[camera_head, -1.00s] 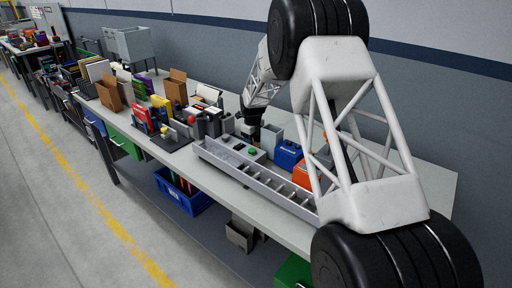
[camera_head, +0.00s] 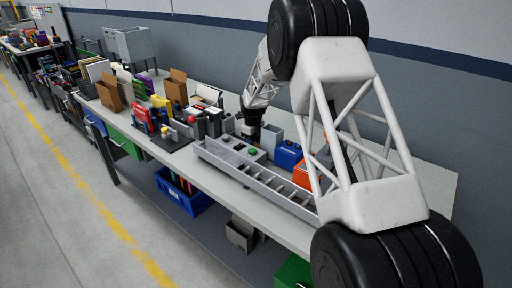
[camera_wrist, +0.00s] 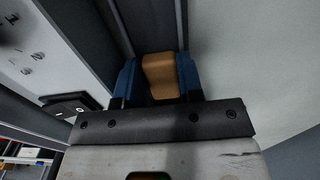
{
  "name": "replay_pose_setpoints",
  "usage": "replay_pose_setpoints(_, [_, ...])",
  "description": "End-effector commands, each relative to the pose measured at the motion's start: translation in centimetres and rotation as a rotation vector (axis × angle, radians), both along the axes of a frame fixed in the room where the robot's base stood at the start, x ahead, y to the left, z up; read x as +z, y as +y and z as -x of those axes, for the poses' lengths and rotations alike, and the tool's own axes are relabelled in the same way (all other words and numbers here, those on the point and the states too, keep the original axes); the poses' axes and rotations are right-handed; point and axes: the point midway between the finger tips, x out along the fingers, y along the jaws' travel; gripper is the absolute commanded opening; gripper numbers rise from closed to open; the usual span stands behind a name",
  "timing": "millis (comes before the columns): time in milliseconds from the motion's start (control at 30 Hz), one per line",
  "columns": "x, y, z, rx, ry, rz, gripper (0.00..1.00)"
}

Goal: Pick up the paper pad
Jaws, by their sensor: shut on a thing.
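My gripper (camera_wrist: 158,72) shows in the wrist view with blue-sided fingers. They are shut on a tan, blocky thing with rounded edges (camera_wrist: 160,77), which may be the paper pad; I cannot tell for sure. Its far end is close to a dark grey surface. In the head view my gripper (camera_head: 251,134) is low over the bench, just behind the long grey tray and left of a grey bin. The held thing is too small and hidden there to make out.
The long grey compartment tray (camera_head: 222,160) lies along the bench front. A blue container (camera_head: 288,155) and an orange one (camera_head: 302,174) stand right of my gripper. Red and dark items (camera_head: 145,118) and open cardboard boxes (camera_head: 110,95) crowd the left. The bench's right end (camera_head: 435,180) looks clear.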

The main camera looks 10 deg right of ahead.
Motion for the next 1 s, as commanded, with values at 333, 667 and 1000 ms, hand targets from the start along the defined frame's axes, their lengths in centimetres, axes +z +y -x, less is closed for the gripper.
replay_pose_setpoints(333, [0.5,0.0,0.0,0.000,-0.001,0.000,0.13])
replay_pose_setpoints(667, [4.2,0.0,-0.1,0.000,-0.003,0.000,0.13])
replay_pose_setpoints(1000, [10.9,0.0,0.0,0.000,-0.003,0.000,0.13])
